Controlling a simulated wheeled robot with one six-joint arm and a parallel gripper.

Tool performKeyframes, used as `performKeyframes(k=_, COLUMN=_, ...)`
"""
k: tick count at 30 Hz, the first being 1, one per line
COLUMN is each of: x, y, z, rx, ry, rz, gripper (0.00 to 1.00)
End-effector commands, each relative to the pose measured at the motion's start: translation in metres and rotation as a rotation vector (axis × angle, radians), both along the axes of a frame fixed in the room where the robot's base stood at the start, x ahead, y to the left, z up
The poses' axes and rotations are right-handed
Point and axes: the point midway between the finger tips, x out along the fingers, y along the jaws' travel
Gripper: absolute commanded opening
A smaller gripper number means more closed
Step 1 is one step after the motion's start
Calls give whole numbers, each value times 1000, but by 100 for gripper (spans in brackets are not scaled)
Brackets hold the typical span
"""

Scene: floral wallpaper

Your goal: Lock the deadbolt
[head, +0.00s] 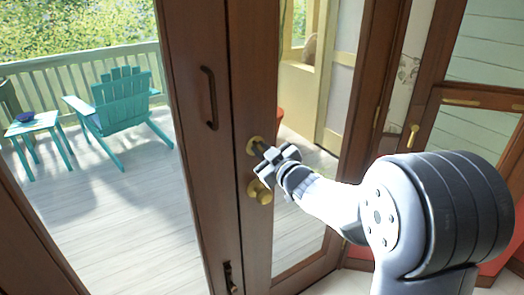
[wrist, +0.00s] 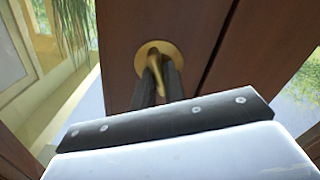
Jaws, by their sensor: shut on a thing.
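The brass deadbolt (head: 253,144) sits on the brown wooden door stile, above a brass door knob (head: 259,191). My gripper (head: 266,152) reaches it from the right. In the wrist view, the deadbolt's round brass plate (wrist: 147,49) and its thumb turn (wrist: 154,60) are ahead. The dark fingers of my gripper (wrist: 158,86) are shut on the thumb turn, one on each side. I cannot tell whether the bolt is thrown.
A dark pull handle (head: 209,97) is on the neighbouring door panel, and a dark bolt (head: 231,278) is low on it. Glass panes show a deck with a teal chair (head: 124,108) and small table (head: 33,126). Another brass handle (head: 413,136) is at the right.

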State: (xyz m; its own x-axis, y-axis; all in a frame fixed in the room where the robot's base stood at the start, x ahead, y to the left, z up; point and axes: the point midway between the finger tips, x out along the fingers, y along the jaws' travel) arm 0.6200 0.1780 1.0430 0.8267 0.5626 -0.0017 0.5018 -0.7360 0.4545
Motion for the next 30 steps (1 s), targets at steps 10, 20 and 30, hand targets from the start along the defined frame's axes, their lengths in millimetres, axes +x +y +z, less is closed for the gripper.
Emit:
performKeyframes(k=10, x=1, y=-1, z=3, rx=55, ry=35, rz=-2, gripper=0)
performKeyframes(k=20, x=2, y=-2, z=5, rx=240, ry=159, rz=-3, gripper=0)
performKeyframes(k=30, x=2, y=-3, z=4, rx=403, ry=267, rz=-3, gripper=0)
